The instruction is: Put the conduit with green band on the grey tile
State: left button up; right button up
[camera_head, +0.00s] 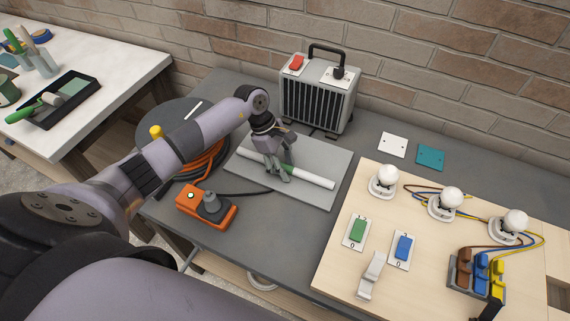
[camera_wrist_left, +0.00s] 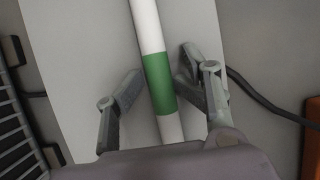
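The conduit (camera_head: 315,180) is a white tube with a green band. It lies across the grey tile (camera_head: 320,158), a flat grey slab on the dark workbench. In the left wrist view, the conduit's green band (camera_wrist_left: 158,84) shows between my fingers, over the pale tile surface (camera_wrist_left: 85,60). My left gripper (camera_head: 278,175) is low over the middle of the conduit. Its fingers (camera_wrist_left: 158,88) stand on both sides of the tube, apart, with narrow gaps, so it looks open. In the head view my gripper partly hides the conduit. My right gripper is not in view.
A grey heater (camera_head: 318,95) stands behind the tile. An orange box (camera_head: 207,206) and a coiled orange cable (camera_head: 205,163) are at its left. A wooden board (camera_head: 335,265) with bulbs and switches is at the right. White (camera_head: 393,145) and teal (camera_head: 431,157) plates lie at the back.

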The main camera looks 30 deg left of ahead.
pick_arm(q)
jog(key=shift+s+a, duration=0.2)
jog(key=shift+w+a+r+p, duration=0.15)
jog(key=shift+r+p, duration=0.55)
jog(key=shift+p, duration=0.25)
jog(key=b+v, duration=0.4)
jog(key=v, duration=0.7)
jog(key=shift+r, duration=0.4)
jog(key=shift+w, duration=0.15)
jog(key=shift+f, duration=0.1)
